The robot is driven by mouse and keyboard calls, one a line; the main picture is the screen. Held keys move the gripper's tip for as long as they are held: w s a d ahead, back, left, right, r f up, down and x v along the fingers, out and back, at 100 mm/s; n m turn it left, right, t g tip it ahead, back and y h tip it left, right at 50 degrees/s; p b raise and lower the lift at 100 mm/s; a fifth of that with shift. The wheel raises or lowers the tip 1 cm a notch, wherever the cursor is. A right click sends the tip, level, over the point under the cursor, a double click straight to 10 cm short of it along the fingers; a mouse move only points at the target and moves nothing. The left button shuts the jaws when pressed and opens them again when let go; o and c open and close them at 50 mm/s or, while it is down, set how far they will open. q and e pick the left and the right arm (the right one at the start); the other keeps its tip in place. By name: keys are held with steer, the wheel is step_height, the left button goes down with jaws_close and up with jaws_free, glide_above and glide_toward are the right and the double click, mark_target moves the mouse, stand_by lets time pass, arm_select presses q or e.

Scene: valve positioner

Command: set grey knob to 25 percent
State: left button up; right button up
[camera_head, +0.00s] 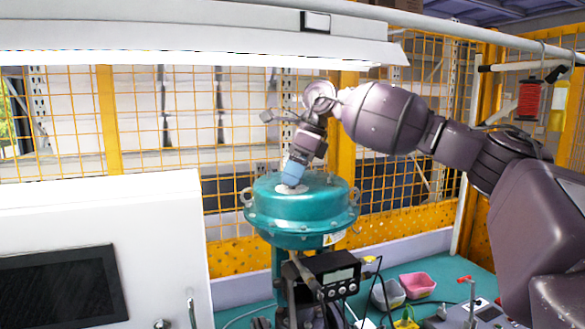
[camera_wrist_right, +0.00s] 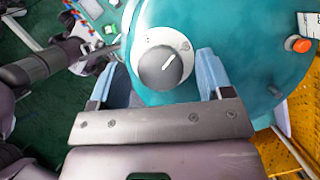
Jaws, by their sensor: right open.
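The grey knob (camera_wrist_right: 165,68) sits on a white round dial plate (camera_wrist_right: 186,46) on top of the teal valve housing (camera_head: 300,212). Its white pointer line points to the upper right in the right wrist view. My right gripper (camera_head: 292,178) points down at the housing top from above. In the right wrist view its two blue fingers (camera_wrist_right: 157,75) are spread, one on each side of the knob, with gaps between them and it. In the head view the fingers hide the knob, and part of the white plate shows beneath them. My left gripper is not in view.
A black positioner box with a display (camera_head: 330,274) is mounted below the housing. A pink bin (camera_head: 417,286) and a grey bin (camera_head: 388,295) stand on the green bench at right. A white cabinet with a dark screen (camera_head: 62,287) stands at left. Yellow mesh fencing (camera_head: 240,110) lies behind.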

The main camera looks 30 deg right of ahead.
steer(key=shift+f, duration=0.15)
steer(key=c, duration=0.9)
steer(key=shift+m, duration=0.3)
